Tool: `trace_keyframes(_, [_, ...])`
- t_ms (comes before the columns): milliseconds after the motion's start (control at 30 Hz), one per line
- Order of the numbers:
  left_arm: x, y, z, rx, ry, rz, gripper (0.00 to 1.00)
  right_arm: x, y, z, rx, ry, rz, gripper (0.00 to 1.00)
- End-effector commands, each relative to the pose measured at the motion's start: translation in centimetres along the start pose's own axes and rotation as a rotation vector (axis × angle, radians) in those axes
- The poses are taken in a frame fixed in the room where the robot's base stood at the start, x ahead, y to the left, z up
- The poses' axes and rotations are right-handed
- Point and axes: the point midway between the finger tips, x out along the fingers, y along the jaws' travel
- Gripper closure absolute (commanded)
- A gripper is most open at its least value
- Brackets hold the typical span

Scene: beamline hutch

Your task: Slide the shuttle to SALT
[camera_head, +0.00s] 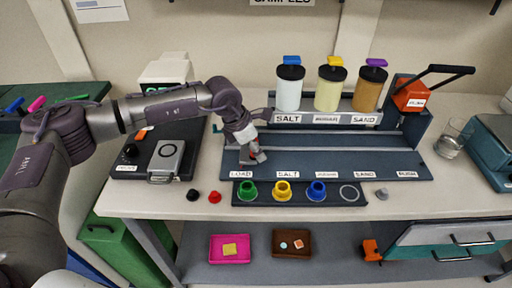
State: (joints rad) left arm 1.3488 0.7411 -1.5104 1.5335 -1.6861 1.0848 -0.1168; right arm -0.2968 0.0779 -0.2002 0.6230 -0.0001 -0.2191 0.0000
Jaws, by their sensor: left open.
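The slate-blue dispenser station (330,164) stands on the bench. Its front edge carries labels: LOAD at the left, then SALT (287,174), a blurred label, SAND and one at the far right. Above the station are jars with salt (289,92), a pale yellow powder and a brown sand; a second SALT label sits under the white jar. My left gripper (252,153) reaches down over the LOAD end of the track and is open. It largely hides what lies beneath it, so I cannot make out the shuttle clearly or tell contact. My right gripper is not in view.
A black strip (261,202) with green, yellow and blue cups lies in front. An orange block with a black lever (412,95), a glass beaker (452,142) and a teal device are right. Pink and brown trays sit on the lower shelf.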

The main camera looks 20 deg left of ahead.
Motion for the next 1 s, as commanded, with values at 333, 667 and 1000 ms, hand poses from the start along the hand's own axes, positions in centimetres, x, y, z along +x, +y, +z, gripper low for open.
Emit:
trace_keyframes(333, [0.0, 0.0, 0.0, 0.0, 0.0, 0.0, 0.9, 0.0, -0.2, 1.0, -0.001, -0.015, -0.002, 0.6])
trace_keyframes(667, [-0.1, 0.0, 0.0, 0.0, 0.0, 0.0, 1.0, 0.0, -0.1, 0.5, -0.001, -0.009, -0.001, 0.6])
trace_keyframes(1000, [2.4, -2.1, 4.5, 0.006, -0.005, -0.001, 1.0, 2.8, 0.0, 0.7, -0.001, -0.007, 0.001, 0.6])
